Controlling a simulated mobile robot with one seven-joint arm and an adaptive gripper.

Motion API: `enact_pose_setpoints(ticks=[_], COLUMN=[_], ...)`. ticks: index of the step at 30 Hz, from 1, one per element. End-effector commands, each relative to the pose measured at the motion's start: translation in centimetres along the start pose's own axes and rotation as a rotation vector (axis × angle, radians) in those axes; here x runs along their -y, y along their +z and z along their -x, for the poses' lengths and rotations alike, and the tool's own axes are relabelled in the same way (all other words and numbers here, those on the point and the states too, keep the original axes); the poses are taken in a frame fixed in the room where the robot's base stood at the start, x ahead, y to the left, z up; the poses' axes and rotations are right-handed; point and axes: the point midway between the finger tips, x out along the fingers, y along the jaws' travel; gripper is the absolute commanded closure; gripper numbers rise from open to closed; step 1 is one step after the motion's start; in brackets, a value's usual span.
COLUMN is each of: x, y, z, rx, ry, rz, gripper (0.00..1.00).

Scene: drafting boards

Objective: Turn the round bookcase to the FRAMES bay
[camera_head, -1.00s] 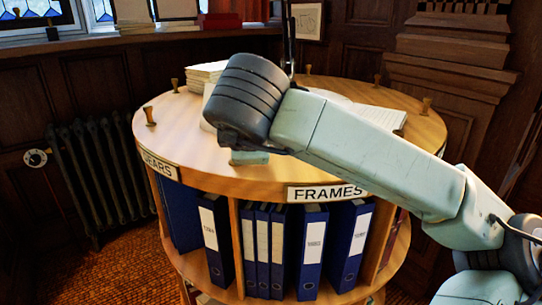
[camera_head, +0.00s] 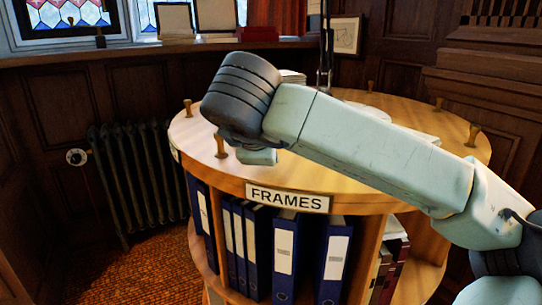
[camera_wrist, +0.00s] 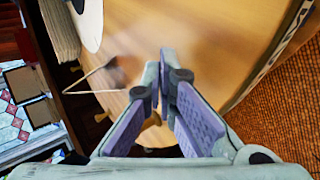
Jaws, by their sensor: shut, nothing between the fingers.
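The round bookcase (camera_head: 345,190) has a light wooden top and open bays of blue binders. Its FRAMES label (camera_head: 287,200) faces me, left of the bookcase's middle, above a bay with several blue binders (camera_head: 284,255). My gripper (camera_wrist: 160,78) points down over the top near the rim, shut and empty. In the wrist view a peg (camera_wrist: 152,121) shows behind and between the fingers; I cannot tell whether they touch it. In the head view my wrist hides most of the gripper.
A stack of papers (camera_wrist: 60,28) and a white sheet lie on the top. A dark radiator (camera_head: 140,175) stands left against panelling, below a window ledge (camera_head: 150,45). Carpet (camera_head: 140,265) is clear at the front left.

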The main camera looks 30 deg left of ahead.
Motion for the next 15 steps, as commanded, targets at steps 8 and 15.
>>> enact_pose_setpoints(ticks=[8,15], x=[-0.02,-0.28], y=[0.21,0.99], z=[0.11,0.87], rx=[0.001,0.001], ry=[0.000,0.000], rz=[-0.001,0.000], gripper=[1.00,1.00])
